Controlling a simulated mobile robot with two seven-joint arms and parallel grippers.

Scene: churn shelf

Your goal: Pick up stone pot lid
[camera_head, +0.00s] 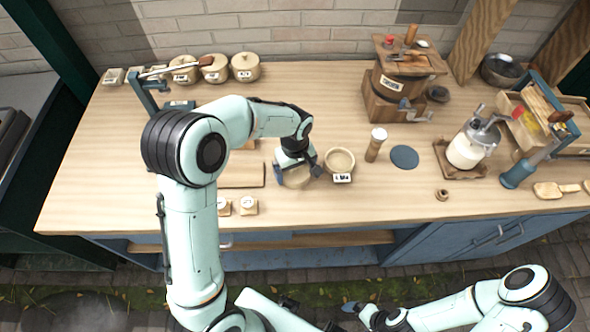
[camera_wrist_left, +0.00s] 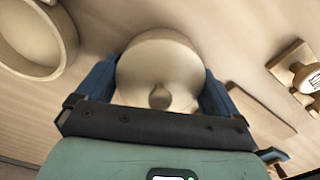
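The pale stone pot lid (camera_head: 296,178) is near the front middle of the table, beside an open pale pot (camera_head: 340,160) with a label. My left gripper (camera_head: 296,170) is over the lid. In the left wrist view the lid (camera_wrist_left: 160,65) lies between the two blue fingers of my left gripper (camera_wrist_left: 160,85), its round knob towards the camera. The fingers are spread wide, one at each side of the lid. I cannot tell whether they press on it or whether it touches the table. My right gripper (camera_head: 357,309) is low, off the table's front edge; its opening is unclear.
A wooden pepper mill (camera_head: 376,145) and a dark round coaster (camera_head: 404,157) stand right of the pot. A wooden board (camera_head: 240,175) lies left of the lid, with two small labelled blocks (camera_head: 236,206) in front. Several lidded pots (camera_head: 214,68) line the back left.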

